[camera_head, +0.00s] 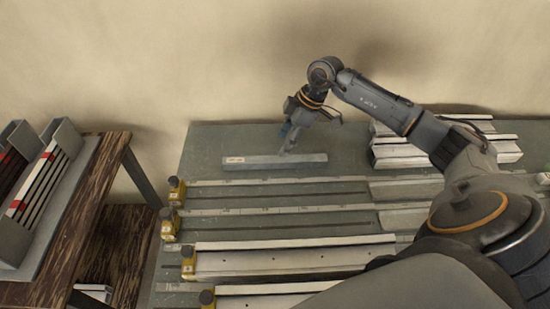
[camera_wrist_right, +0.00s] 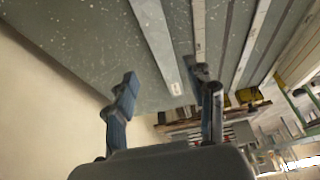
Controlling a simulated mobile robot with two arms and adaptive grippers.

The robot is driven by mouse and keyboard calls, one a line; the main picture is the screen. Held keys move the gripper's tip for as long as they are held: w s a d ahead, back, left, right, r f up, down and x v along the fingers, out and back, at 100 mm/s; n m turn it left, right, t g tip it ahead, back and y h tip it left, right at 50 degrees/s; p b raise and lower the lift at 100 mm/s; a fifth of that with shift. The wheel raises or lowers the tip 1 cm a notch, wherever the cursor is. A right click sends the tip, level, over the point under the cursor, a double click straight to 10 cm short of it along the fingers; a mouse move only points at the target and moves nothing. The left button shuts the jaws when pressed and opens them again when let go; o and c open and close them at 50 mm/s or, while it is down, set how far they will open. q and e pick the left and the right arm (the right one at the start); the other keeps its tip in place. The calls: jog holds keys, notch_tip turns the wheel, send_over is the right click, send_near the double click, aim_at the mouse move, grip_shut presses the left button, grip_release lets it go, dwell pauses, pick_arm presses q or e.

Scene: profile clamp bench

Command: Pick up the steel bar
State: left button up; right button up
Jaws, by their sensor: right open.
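The steel bar (camera_head: 250,163) is a long, flat grey bar with a small pale label near its left end. It lies along the back of the bench. My right gripper (camera_head: 288,146) is above the bar, right of its middle, pointing down. In the right wrist view the gripper (camera_wrist_right: 163,74) is open with its two blue-grey fingers apart. The bar (camera_wrist_right: 156,40) appears in the gap between them, nearer the right finger, and I cannot tell whether it touches. My left gripper is not in view.
Clamp rails with yellow end blocks (camera_head: 188,262) run across the green bench (camera_head: 215,143) in front of the bar. Stacked pale profiles (camera_head: 398,151) lie at the back right. A wooden table (camera_head: 88,200) with a grey rack (camera_head: 62,180) stands at the left. A wall is behind.

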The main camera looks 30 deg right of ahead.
aim_at(275, 159)
jog(key=shift+x, duration=0.85)
jog(key=shift+w+f, duration=0.1)
jog(key=shift+f, duration=0.15)
jog(key=x, duration=0.1)
jog(key=p+x, duration=0.1)
jog(key=x, duration=0.1)
jog(key=shift+s+a+f+p, duration=0.2)
jog(key=shift+s+f+p, duration=0.1)
jog(key=shift+s, duration=0.05)
jog(key=shift+w+a+f, duration=0.15)
jog(key=shift+w+f, duration=0.05)
jog(key=shift+f, duration=0.4)
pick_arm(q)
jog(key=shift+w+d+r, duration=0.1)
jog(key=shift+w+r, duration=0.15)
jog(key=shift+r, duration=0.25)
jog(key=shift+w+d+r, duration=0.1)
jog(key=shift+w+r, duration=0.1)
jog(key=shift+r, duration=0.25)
pick_arm(e)
jog(key=shift+r, duration=0.1)
grip_shut()
